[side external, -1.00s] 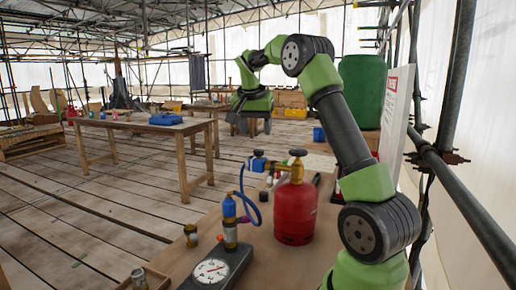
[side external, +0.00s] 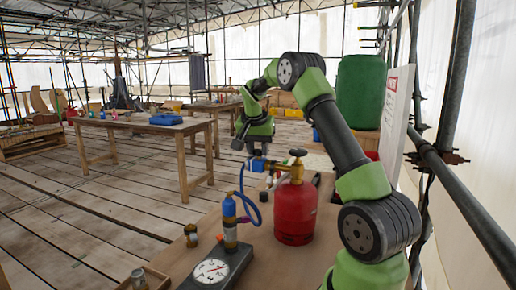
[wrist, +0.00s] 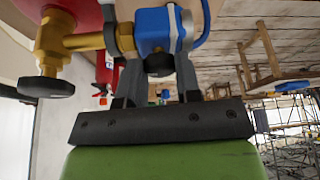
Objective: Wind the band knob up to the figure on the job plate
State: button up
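A blue regulator (side external: 259,165) sits on the brass valve of the red gas cylinder (side external: 295,212). In the wrist view the blue regulator (wrist: 154,28) shows a dark round knob (wrist: 159,65) facing my gripper. My gripper (side external: 244,145) is just left of and above the regulator. Its two fingers (wrist: 158,82) stand apart, with the knob between them and apparent gaps at its sides. I cannot tell whether they touch the regulator body. A dial gauge (side external: 211,271) with a red needle stands on the bench. I cannot make out its figures or identify the job plate.
A blue hose (side external: 247,203) loops from the regulator to a blue and brass torch fitting (side external: 229,218). The cylinder's dark handwheel (side external: 298,153) stands close right of my gripper. A small brass-and-dark part (side external: 191,235) is at the bench's left edge. A white sign (side external: 394,115) stands behind my arm.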

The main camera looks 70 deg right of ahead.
jog(key=shift+s+n+t, duration=0.1)
jog(key=shift+n+t, duration=0.5)
jog(key=shift+n, duration=0.9)
jog(key=o, duration=0.9)
jog(key=v, duration=1)
jog(key=shift+d, duration=0.15)
